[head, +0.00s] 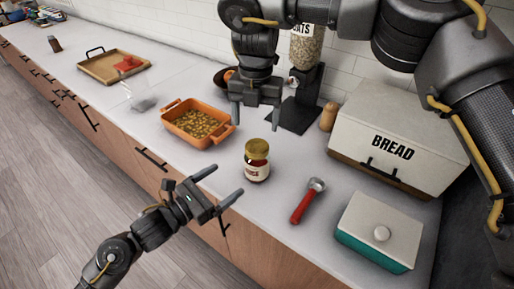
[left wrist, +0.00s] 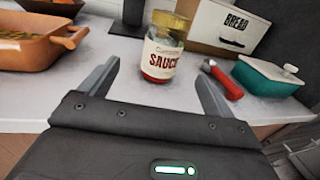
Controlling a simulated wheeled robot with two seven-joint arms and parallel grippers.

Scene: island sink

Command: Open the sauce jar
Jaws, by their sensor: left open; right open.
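The sauce jar (head: 257,163) stands upright on the counter with its gold lid (head: 257,148) on. My right gripper (head: 256,115) is open and points down behind the jar and higher in the picture, apart from the lid.
An orange baking dish (head: 171,118) with food stands left of the jar. A red-handled tool (head: 308,200) lies to the right, near a teal box with a white lid (head: 358,238). The bread box (head: 350,125) and a cereal dispenser (head: 307,55) stand at the back.

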